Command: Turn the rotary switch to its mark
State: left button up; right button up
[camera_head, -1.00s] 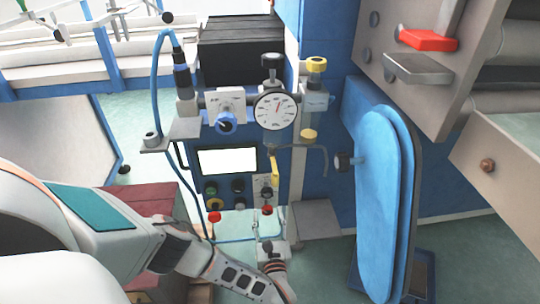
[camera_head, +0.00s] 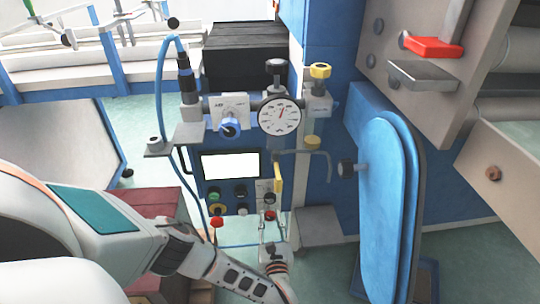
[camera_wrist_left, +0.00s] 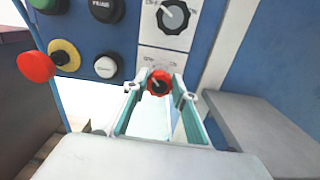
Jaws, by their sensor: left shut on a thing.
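The rotary switch (camera_wrist_left: 159,83) has a red scalloped knob with a dark centre, on a white label plate low on the blue panel. In the head view the red knob (camera_head: 269,214) shows small. My left gripper (camera_wrist_left: 160,90) has its two fingers on either side of the red knob, shut on it. In the head view my left gripper (camera_head: 270,226) reaches the panel from below. The scale behind the knob is partly hidden, and I cannot read which mark it points to. My right gripper is not in view.
A black rotary knob (camera_wrist_left: 173,16) sits directly above. To the left are a red mushroom button (camera_wrist_left: 35,67), a white button (camera_wrist_left: 106,67) and a green button (camera_wrist_left: 49,4). A grey ledge (camera_wrist_left: 262,130) juts out at the right.

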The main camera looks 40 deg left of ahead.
pick_arm(q)
jog(key=shift+r+m+p, duration=0.2)
jog(key=shift+m+p, duration=0.2)
jog(key=shift+w+d+m+p, duration=0.1)
jog(key=shift+m+p, duration=0.6)
jog(key=shift+m, duration=1)
jog(key=shift+f+m+p, duration=0.15)
jog(key=shift+m+p, duration=0.25)
jog(key=shift+m, duration=1.4)
jog(key=m, duration=0.2)
jog(key=m+p, duration=0.1)
jog(key=m, duration=0.1)
jog(key=shift+f+m, duration=0.2)
jog(key=shift+m, duration=0.1)
jog(key=m, duration=0.3)
jog(key=shift+f+m, duration=0.1)
jog(key=shift+m, duration=0.8)
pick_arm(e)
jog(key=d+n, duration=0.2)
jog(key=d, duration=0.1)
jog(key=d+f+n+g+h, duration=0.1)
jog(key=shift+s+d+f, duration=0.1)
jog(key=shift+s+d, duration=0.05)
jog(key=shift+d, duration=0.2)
pick_arm(q)
jog(key=shift+m, duration=0.3)
